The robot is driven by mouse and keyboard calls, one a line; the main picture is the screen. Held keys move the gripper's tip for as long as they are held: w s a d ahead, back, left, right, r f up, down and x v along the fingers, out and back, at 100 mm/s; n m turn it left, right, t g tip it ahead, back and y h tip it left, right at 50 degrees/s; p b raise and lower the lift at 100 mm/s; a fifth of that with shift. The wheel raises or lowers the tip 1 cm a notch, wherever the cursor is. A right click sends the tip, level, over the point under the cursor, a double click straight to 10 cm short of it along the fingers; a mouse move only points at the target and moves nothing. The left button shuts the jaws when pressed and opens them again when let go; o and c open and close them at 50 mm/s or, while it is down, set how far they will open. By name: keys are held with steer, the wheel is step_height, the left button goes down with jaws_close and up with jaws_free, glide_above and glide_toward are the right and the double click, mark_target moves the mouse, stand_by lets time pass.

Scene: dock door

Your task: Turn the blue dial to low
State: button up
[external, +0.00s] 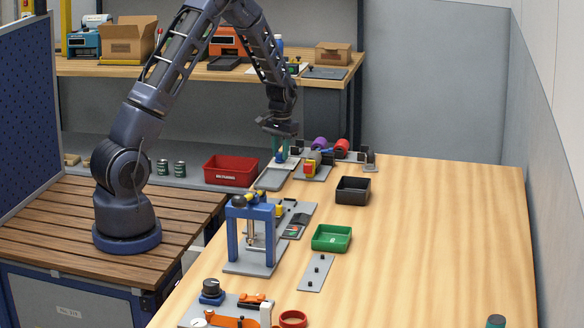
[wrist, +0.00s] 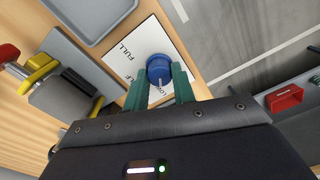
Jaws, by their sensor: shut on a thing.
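The blue dial (wrist: 160,68) sits on a white plate (wrist: 147,38) lettered FULL, with HALF and LOW partly covered by my fingers and the dial. A pale mark on the dial's near side points down the picture, about toward the LOW lettering. My gripper (wrist: 159,84) has its green fingers on either side of the dial and is shut on it. In the external view my gripper (external: 280,150) points down at the plate (external: 284,164) at the bench's far left edge; the dial is hidden there by the fingers.
A grey tray (external: 271,179) lies just in front of the plate. A red and yellow device (external: 309,168) and purple and red rollers (external: 330,144) stand close to its right. A black bin (external: 353,190) is further right. The bench's right side is mostly clear.

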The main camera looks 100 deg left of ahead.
mark_target(281, 153)
steer(key=o, duration=1)
steer(key=shift+r, duration=0.15)
step_height(281, 153, up, 11)
steer(key=shift+w+d+f, duration=0.1)
steer(key=shift+w+f, duration=0.05)
steer(key=shift+f, duration=0.05)
